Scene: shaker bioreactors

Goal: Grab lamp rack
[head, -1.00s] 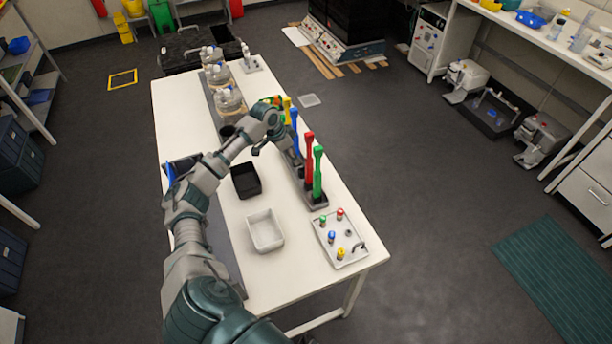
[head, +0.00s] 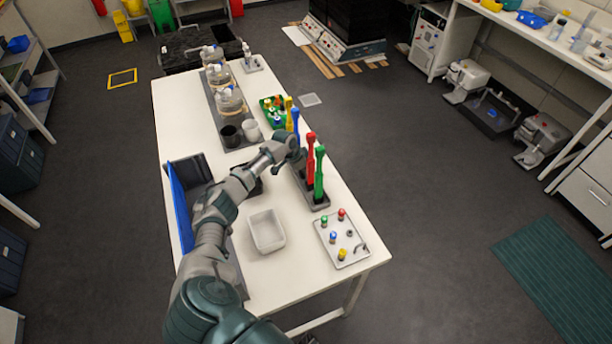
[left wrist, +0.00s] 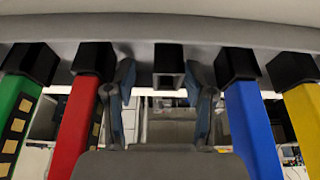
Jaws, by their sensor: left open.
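The lamp rack (head: 318,201) is a dark grey bar on the table's right side. It holds upright yellow (head: 288,104), blue (head: 293,120), red (head: 310,150) and green (head: 319,172) lamps. My left gripper (head: 299,158) is at the rack, between the blue and red lamps, and its tips are partly hidden in the head view. In the left wrist view, its open fingers (left wrist: 161,88) are on either side of an empty black socket (left wrist: 168,66) on the rack (left wrist: 150,30). The red lamp (left wrist: 74,125) and blue lamp (left wrist: 248,125) flank the fingers closely. Contact cannot be told.
A white tray (head: 282,244) and a panel with coloured knobs (head: 342,262) are on the near table. A blue panel (head: 180,208) stands at the left edge. A green tray (head: 264,102), cups and flasks stand further back. Clear floor lies right of the table.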

